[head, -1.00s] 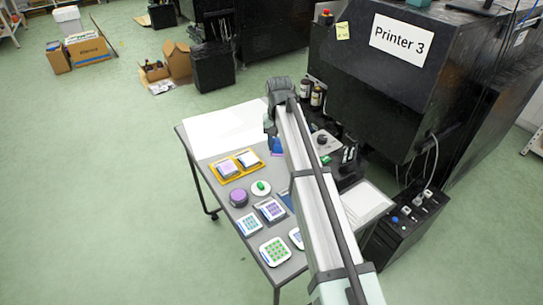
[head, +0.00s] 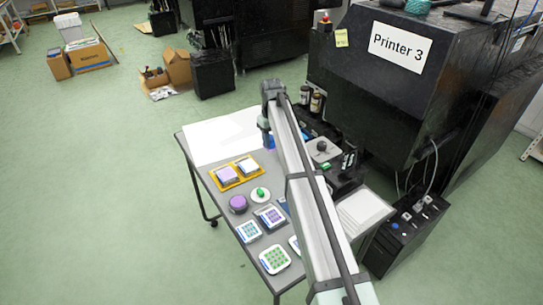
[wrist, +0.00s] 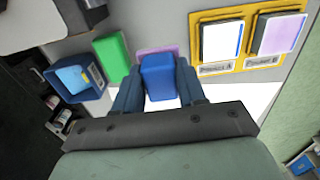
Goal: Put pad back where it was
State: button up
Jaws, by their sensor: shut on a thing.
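My gripper (wrist: 158,88) is shut on a blue block-like pad (wrist: 158,75), with one dark finger on each side of it. In the head view the blue pad (head: 268,140) shows as a small patch below the end of my arm, near the right edge of the white sheet (head: 222,136). My fingers are mostly hidden there by the arm. A yellow tray (wrist: 243,69) with two pads, one white-faced (wrist: 221,41) and one lilac (wrist: 278,33), lies to the right in the wrist view. Its label text is hard to read.
In the wrist view a green block (wrist: 112,57), a pinkish-purple thing (wrist: 168,50) partly hidden behind the blue pad, and an open blue box (wrist: 75,82) are close by. The black printer (head: 400,100) walls off the right. The white sheet's left part is clear.

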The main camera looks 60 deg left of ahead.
aim_at(272, 138)
jog(key=shift+f, duration=3.6)
jog(key=shift+f, duration=0.15)
jog(key=o, duration=0.9)
jog(key=shift+o, duration=0.2)
notch_tip(272, 138, up, 12)
jog(key=shift+r, duration=0.15)
jog(key=shift+w, duration=0.1)
